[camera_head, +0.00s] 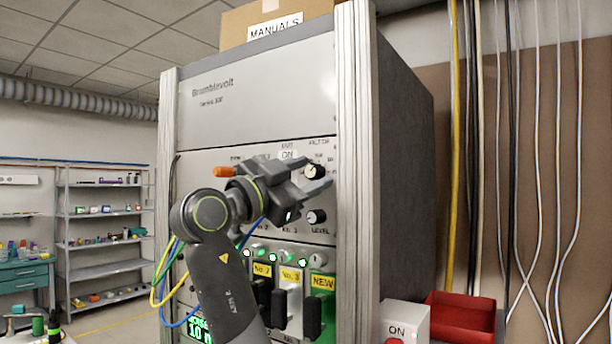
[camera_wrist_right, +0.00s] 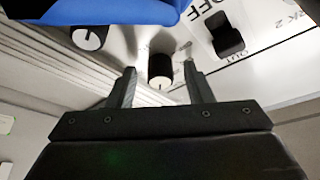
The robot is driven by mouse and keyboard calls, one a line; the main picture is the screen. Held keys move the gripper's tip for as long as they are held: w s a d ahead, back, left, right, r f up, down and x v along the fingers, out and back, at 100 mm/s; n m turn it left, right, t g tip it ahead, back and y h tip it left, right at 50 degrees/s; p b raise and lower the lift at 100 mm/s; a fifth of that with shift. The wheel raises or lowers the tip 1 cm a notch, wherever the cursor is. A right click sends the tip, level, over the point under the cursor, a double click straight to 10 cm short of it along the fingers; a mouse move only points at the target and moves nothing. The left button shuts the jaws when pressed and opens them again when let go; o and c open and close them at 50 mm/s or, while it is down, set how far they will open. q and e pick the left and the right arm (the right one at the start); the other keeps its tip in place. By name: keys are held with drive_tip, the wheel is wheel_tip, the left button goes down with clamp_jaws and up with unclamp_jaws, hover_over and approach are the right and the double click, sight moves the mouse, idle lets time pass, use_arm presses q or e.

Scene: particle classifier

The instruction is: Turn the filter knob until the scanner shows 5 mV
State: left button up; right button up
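The filter knob (camera_head: 315,171) is a round black-and-white knob on the upper right of the rack's panel, below the word FILTER. My right gripper (camera_head: 318,176) is in front of it, fingers apart, one above and one below. In the right wrist view, a dark knob (camera_wrist_right: 160,70) lies between the open fingertips of the gripper (camera_wrist_right: 162,82), with gaps on both sides. A green-lit display (camera_head: 200,330), probably the scanner, is at the bottom edge, partly covered by my arm; it seems to read 10, with the unit cut off. My left gripper is not in view.
A level knob (camera_head: 316,216) sits just below the filter knob. Below are green lights and black handles under yellow and green labels. A rack post (camera_head: 354,170) stands close right. Another knob (camera_wrist_right: 88,38) and a black switch (camera_wrist_right: 228,42) flank the gripped area in the wrist view.

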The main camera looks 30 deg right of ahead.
drive_tip(key=shift+a+f, duration=0.15)
drive_tip(key=shift+a, duration=0.15)
drive_tip(key=b+v, duration=0.6)
drive_tip(key=v, duration=1)
drive_tip(key=shift+a+b, duration=0.35)
drive_tip(key=shift+a, duration=0.05)
drive_tip(key=shift+s, duration=0.15)
